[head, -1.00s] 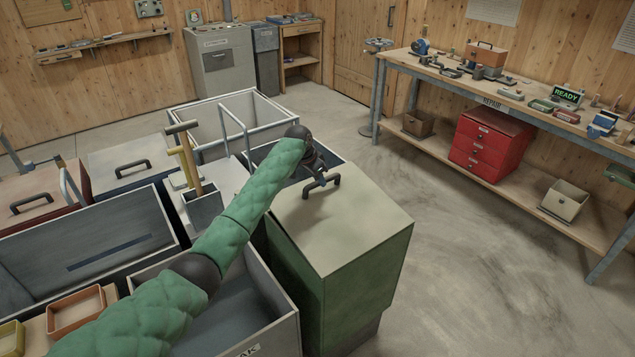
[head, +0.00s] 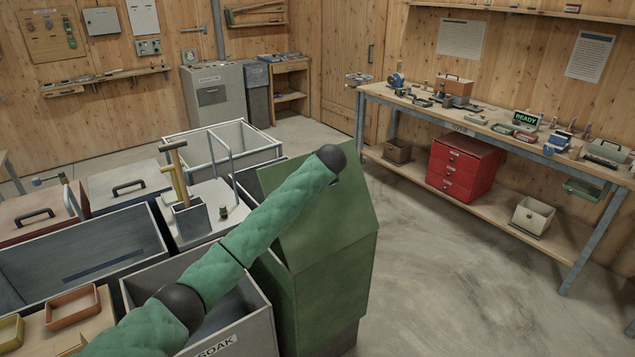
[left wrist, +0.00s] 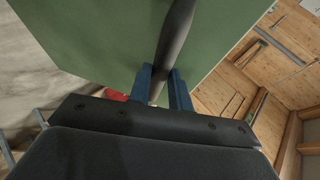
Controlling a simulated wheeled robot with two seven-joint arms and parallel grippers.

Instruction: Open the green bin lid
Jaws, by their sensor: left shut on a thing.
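The green bin (head: 330,300) stands right of centre in the head view. Its green lid (head: 325,225) is tilted up, with the far edge raised and the near edge low by the bin's near side. In the left wrist view the lid (left wrist: 100,40) fills the upper part, with a dark bar handle (left wrist: 176,30) across it. My left gripper (left wrist: 162,85) has its blue fingers shut on this handle. In the head view my green left arm crosses in front of the lid and hides the gripper and handle. My right gripper is not in view.
An open grey bin marked SOAK (head: 225,335) stands left of the green bin, under my left arm. More bins and a tool caddy (head: 192,220) are further left. A workbench (head: 480,135) with red drawers (head: 463,168) stands right. The floor (head: 450,270) between is clear.

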